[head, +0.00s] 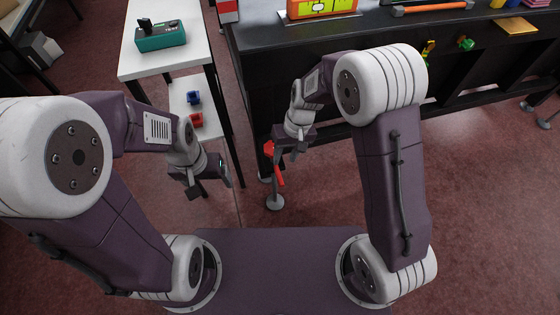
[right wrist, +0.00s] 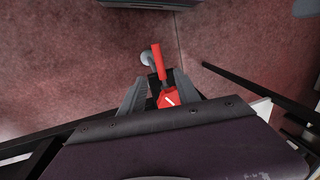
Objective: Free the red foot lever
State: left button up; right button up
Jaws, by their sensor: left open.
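The red foot lever (head: 279,178) is low by the front leg of the black table, above a grey round foot. In the right wrist view the lever shows as a red bar (right wrist: 158,62) with a red block with a white mark (right wrist: 168,99) nearer the camera. My right gripper (head: 284,157) is at the lever. In its wrist view the two fingers (right wrist: 160,78) stand apart on either side of the red part, with a dark gap beside the left finger. I cannot tell whether they touch it. My left gripper (head: 212,190) is open and empty, left of the lever.
The black table (head: 300,60) stands behind and right of the lever, its edge close to my right arm. A white table (head: 187,60) with a teal box (head: 160,37) is at the left. Blue (head: 193,97) and red (head: 196,119) pieces lie on its lower shelf.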

aim_at(279, 174)
jog(key=f+b, duration=0.1)
jog(key=f, duration=0.1)
jog(key=a+f+b, duration=0.1)
jog(key=f+b, duration=0.1)
jog(key=f, duration=0.1)
jog(key=f+b, duration=0.2)
jog(key=f, duration=0.1)
jog(key=shift+s+a, duration=0.2)
jog(key=shift+a+f+b, duration=0.1)
jog(key=shift+f+b, duration=0.2)
jog(key=shift+f, duration=0.3)
grip_shut()
jog(key=shift+r, duration=0.1)
dwell(0.5)
